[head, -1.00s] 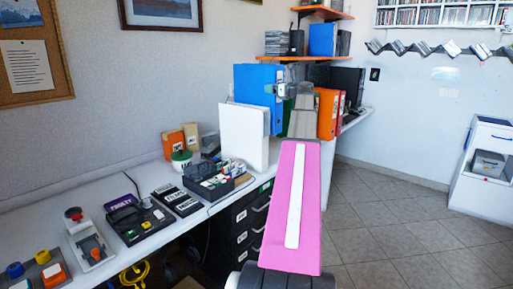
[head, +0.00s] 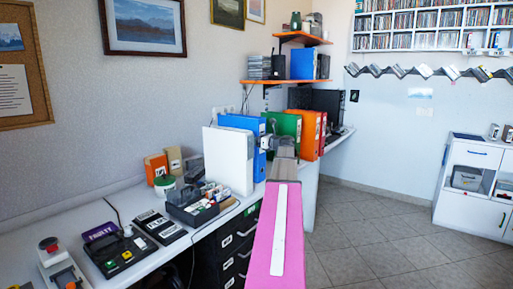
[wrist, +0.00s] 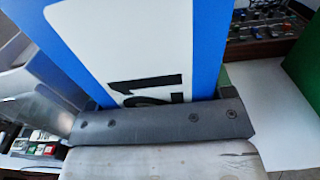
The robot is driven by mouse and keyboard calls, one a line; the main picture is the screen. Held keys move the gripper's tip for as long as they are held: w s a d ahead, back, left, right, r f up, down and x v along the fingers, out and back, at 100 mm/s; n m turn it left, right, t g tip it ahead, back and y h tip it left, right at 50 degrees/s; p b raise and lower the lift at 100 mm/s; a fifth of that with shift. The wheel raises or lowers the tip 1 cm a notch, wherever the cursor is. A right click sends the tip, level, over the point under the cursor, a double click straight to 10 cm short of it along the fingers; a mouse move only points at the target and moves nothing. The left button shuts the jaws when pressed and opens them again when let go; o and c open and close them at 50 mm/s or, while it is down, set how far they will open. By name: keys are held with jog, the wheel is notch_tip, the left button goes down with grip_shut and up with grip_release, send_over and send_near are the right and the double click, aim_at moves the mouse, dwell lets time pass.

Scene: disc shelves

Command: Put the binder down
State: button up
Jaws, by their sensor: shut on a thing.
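The blue binder (head: 259,164) stands upright on the long white desk, or just above it, between a white binder and a green binder. In the wrist view the blue binder (wrist: 206,45) fills the middle, with a white label that reads partly "21". My gripper (wrist: 160,115) is shut on its spine. In the head view my gripper (head: 272,142) is partly hidden behind my own pink arm link. The binder's lower edge is hidden in both views, so contact with the desk cannot be told.
The white binder (head: 228,160) stands close on the left. The green binder (head: 284,124) and orange binders (head: 308,135) stand on the right. A black tray of small items (head: 200,208) lies in front on the desk. An orange shelf (head: 285,82) hangs above.

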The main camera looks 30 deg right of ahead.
jog(key=shift+f, duration=1.85)
jog(key=o, duration=1.9)
jog(key=shift+c, duration=0.2)
jog(key=v, duration=1.2)
